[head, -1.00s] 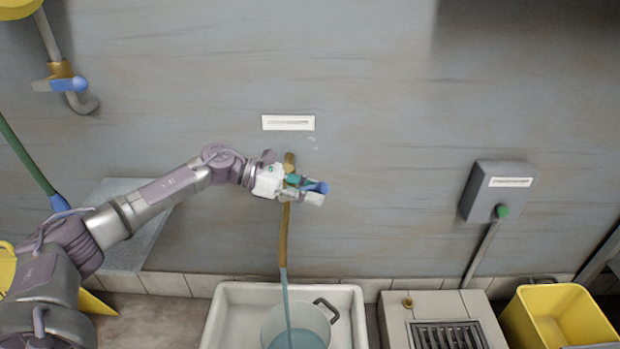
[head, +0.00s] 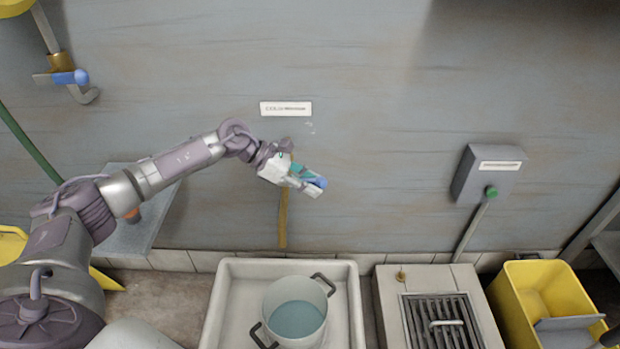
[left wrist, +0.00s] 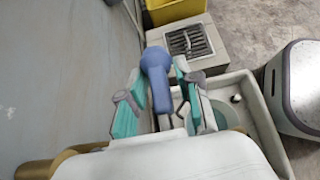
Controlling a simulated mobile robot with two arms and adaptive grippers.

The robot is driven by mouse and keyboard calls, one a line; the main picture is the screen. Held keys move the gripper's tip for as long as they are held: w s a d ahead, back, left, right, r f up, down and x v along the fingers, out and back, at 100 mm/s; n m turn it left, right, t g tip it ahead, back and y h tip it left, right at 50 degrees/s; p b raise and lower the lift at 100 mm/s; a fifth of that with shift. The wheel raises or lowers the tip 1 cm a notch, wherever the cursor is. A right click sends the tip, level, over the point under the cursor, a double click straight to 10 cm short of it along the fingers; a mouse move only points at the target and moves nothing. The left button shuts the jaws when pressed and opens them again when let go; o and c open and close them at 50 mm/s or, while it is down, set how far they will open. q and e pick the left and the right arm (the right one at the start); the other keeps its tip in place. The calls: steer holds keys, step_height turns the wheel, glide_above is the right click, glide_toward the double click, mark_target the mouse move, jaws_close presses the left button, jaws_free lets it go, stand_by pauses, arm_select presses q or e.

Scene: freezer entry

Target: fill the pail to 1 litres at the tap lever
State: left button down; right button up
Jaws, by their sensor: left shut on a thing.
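The blue tap lever (head: 319,182) is on the back wall. My left gripper (head: 309,184) is shut on it. The left wrist view shows the lever (left wrist: 156,80) between the teal-padded fingers. Most of the tap body is hidden by the gripper, and a brown pipe (head: 283,222) shows below it. The grey pail (head: 318,330) stands upright in the white sink (head: 226,310) below the tap, with two dark handles. It holds bluish water (head: 296,320); no stream falls into it. I cannot read a level. My right gripper is not in view.
Right of the sink is a tiled block with a drain grate (head: 432,318), then a yellow bucket (head: 550,285). A grey wall box (head: 487,175) has a green button (head: 491,192). A white label (head: 286,108) is above the tap. Another blue-levered valve (head: 70,78) is upper left.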

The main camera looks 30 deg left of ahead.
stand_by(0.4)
arm_select(q)
steer(key=c, duration=1.1)
jaws_free()
steer(key=shift+a, duration=0.1)
steer(key=v, duration=1.2)
steer(key=shift+w, duration=0.1)
